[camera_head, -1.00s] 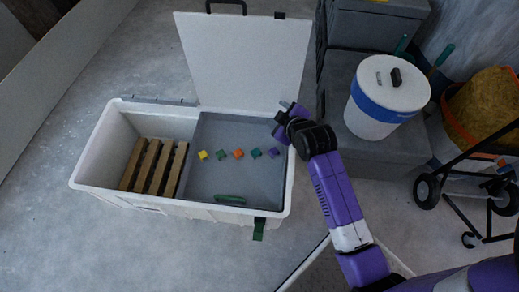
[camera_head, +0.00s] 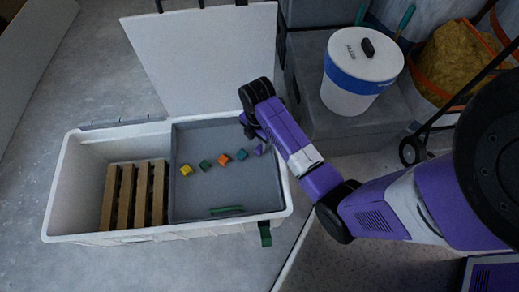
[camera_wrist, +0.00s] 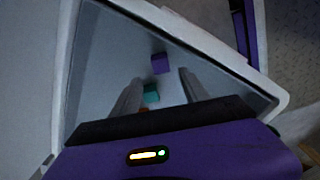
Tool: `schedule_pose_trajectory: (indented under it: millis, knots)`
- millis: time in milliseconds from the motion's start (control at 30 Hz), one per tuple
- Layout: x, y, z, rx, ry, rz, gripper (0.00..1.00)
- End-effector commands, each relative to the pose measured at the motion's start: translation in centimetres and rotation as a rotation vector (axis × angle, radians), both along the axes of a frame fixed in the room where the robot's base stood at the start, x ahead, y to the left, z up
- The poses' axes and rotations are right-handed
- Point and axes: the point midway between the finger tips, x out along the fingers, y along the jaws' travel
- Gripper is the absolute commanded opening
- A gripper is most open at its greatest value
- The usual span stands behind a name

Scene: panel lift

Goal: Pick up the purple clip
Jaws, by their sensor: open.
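The purple clip (camera_head: 258,150) lies on the grey panel (camera_head: 200,205) inside the white box, at the right end of a row of clips. It also shows in the wrist view (camera_wrist: 160,63), ahead of my gripper (camera_wrist: 158,84) and between the lines of its two fingers. My gripper is open, with nothing held. A teal clip (camera_wrist: 151,93) sits between the fingers in that view, and an orange one is mostly hidden behind the gripper body. In the head view my wrist is over the panel's upper right corner, close to the purple clip; the fingertips are hard to make out.
Teal (camera_head: 241,155), orange (camera_head: 223,160), green (camera_head: 205,165) and yellow (camera_head: 186,170) clips continue the row leftward. A green handle (camera_head: 226,210) is near the panel's front. The raised white lid (camera_head: 205,60) stands behind; wooden slats (camera_head: 124,196) fill the left compartment.

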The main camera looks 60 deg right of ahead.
Motion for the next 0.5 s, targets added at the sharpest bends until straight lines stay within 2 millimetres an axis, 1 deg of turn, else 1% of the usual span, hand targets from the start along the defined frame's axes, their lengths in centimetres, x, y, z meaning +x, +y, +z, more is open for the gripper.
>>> schedule_pose_trajectory:
  millis: [333, 400, 500]
  knots:
    - [-0.4, -0.2, -4.5, 0.000, 0.001, -0.001, 0.53]
    - [-0.4, -0.2, -5.0, 0.000, -0.001, -0.002, 0.53]
    - [-0.3, -0.2, -5.0, 0.000, -0.002, -0.001, 0.53]
